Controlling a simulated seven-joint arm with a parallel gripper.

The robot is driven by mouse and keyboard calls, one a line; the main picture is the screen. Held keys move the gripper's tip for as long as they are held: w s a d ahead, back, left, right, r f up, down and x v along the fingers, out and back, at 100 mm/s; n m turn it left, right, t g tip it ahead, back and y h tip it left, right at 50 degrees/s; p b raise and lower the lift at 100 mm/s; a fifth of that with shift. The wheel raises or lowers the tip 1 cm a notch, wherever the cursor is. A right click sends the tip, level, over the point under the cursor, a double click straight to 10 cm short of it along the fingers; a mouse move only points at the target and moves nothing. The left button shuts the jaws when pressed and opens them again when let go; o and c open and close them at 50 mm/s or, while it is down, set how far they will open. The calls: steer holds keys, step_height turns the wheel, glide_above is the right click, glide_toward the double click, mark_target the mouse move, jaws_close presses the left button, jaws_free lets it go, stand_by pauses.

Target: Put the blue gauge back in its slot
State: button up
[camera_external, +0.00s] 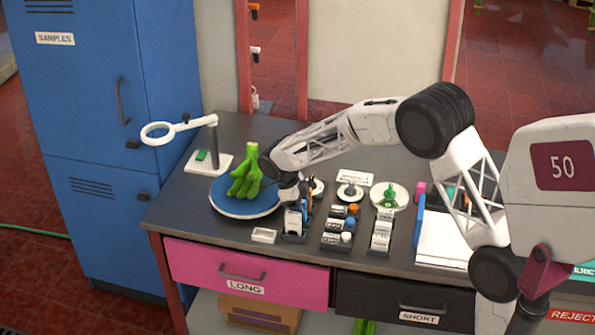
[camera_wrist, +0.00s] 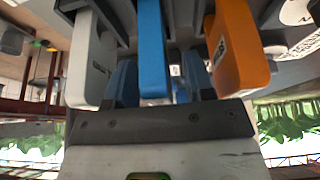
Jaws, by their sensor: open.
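The blue gauge (camera_wrist: 152,50) shows in the wrist view as a flat blue bar, between a white gauge (camera_wrist: 92,60) and an orange gauge (camera_wrist: 238,50). My gripper (camera_wrist: 160,72) is open, with one dark finger on each side of the blue gauge; I cannot tell whether they touch it. In the external view my gripper (camera_external: 288,188) is low over the gauge rack (camera_external: 294,238), right of the blue plate. A bit of the blue gauge (camera_external: 307,190) shows beside it. The slot and the gauge's seating in it are hidden.
A green pepper-like bunch (camera_external: 246,174) lies on the round blue plate (camera_external: 233,209), close left of my gripper. A magnifier stand (camera_external: 213,150) is behind it. Racks with small labelled parts (camera_external: 340,228) stand to the right. A small white tray (camera_external: 264,235) is in front.

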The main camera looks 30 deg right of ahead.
steer(key=shift+v, duration=3.9)
steer(key=shift+s+d+r, duration=0.2)
steer(key=shift+r, duration=0.1)
steer(key=s+d+r+n+t+y, duration=0.1)
steer(key=s+d+r+n, duration=0.3)
steer(key=s, duration=0.4)
steer(key=s+d+r+n+t, duration=0.1)
steer(key=s+d+r+n, duration=0.1)
steer(key=s+r+n, duration=0.4)
steer(key=s+d+r+n+t+y, duration=0.1)
steer(key=s+d+r+n, duration=0.25)
steer(key=s, duration=0.55)
steer(key=s+d+n+t, duration=0.1)
steer(key=s+n, duration=0.5)
steer(key=s, duration=0.7)
steer(key=s+d+f+n+t+y, duration=0.1)
steer(key=s+d+n, duration=0.2)
steer(key=s+n, duration=0.4)
steer(key=s, duration=0.6)
steer(key=shift+d+f+t, duration=0.25)
steer(key=shift+t, duration=0.15)
